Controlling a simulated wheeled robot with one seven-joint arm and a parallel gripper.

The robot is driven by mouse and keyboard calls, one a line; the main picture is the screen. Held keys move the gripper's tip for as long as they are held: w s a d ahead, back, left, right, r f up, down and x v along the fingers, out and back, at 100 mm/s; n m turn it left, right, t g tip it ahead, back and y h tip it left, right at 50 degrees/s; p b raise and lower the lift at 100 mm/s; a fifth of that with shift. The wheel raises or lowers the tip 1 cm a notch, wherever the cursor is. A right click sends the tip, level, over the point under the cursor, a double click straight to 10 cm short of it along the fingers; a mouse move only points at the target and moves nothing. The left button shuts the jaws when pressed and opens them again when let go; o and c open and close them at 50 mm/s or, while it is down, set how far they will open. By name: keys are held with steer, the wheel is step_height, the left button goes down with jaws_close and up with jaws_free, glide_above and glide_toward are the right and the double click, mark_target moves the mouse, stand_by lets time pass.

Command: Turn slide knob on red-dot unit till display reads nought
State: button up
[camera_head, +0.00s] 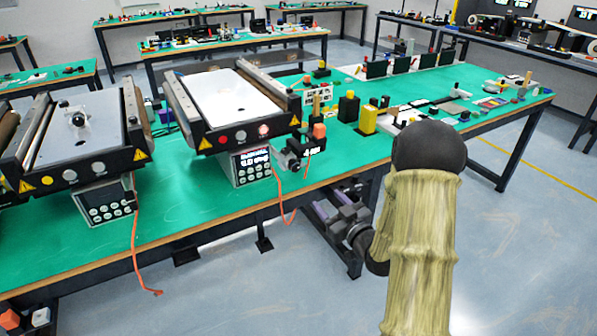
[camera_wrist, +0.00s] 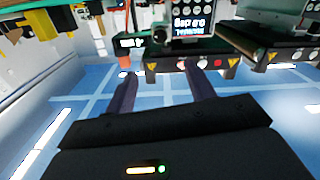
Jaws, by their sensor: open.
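The right-hand mini conveyor (camera_head: 232,90) has a white belt, reddish buttons on its front and a control box with a lit display (camera_head: 252,160). A small black unit (camera_head: 293,158) with a knob-like part and its own small display (camera_head: 313,150) sits at its right front corner; an orange-red block (camera_head: 319,131) is beside it. I cannot read that display or make out a red dot. My gripper (camera_head: 333,212) is open and empty, below and in front of the table edge. In the wrist view its fingers (camera_wrist: 161,92) point toward the conveyor; the small display (camera_wrist: 131,43) shows beyond.
A second conveyor (camera_head: 82,130) stands to the left. Orange cables (camera_head: 134,235) hang over the green table's (camera_head: 190,215) front edge. A yellow block (camera_head: 368,120) and several small items stand to the right. Open floor (camera_head: 230,305) lies in front.

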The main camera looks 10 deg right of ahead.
mark_target(296, 167)
steer(key=p+x, duration=0.1)
steer(key=x, duration=1.6)
steer(key=c, duration=1)
